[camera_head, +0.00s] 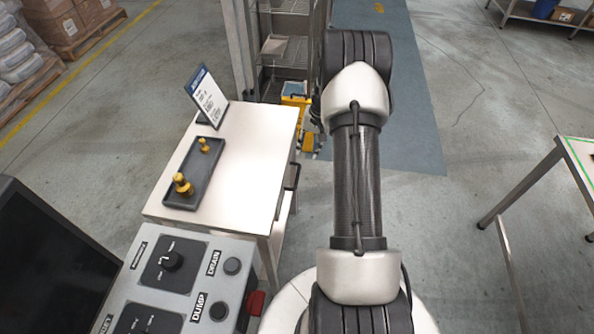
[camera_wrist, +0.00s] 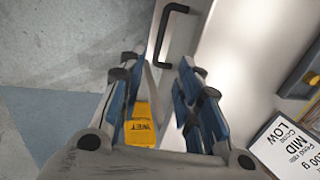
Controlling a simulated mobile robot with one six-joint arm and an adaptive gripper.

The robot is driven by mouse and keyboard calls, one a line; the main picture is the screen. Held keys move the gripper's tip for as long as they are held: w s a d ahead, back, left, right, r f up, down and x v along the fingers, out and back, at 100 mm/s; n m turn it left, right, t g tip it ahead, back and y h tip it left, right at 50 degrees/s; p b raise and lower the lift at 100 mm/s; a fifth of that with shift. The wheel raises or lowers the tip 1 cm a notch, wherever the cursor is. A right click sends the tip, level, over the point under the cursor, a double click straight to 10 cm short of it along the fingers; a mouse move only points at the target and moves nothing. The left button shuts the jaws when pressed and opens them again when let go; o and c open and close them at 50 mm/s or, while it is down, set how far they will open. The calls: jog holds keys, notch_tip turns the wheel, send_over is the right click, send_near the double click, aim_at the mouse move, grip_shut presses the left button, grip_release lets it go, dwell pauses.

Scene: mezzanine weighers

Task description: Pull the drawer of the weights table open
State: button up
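The weights table (camera_head: 240,160) has a pale top and stands left of my arm in the head view. A dark bar handle (camera_head: 291,177) is on its right side; the drawer looks shut. In the wrist view the black handle (camera_wrist: 163,50) is on the pale drawer front (camera_wrist: 187,48), at the top centre. My gripper (camera_wrist: 158,72) is open and empty, its two blue-padded fingers spread apart. The handle lies beyond the fingertips, and I see no contact. In the head view my gripper is mostly hidden behind my arm.
A dark tray (camera_head: 180,198) with brass weights and a sign (camera_head: 207,95) are on the tabletop. A control panel (camera_head: 215,255) is at front left. Open floor lies to the right, before another table (camera_head: 530,180).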

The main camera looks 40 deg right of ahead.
aim_at(298, 175)
jog(key=f+b, duration=0.1)
jog(key=f, duration=0.4)
jog(key=w+a+f+b, duration=0.1)
jog(key=f, duration=0.3)
jog(key=w+a+f+b, duration=0.1)
jog(key=f, duration=0.4)
jog(key=shift+w+f, duration=0.15)
jog(key=shift+f, duration=0.2)
jog(key=shift+c, duration=0.2)
grip_shut()
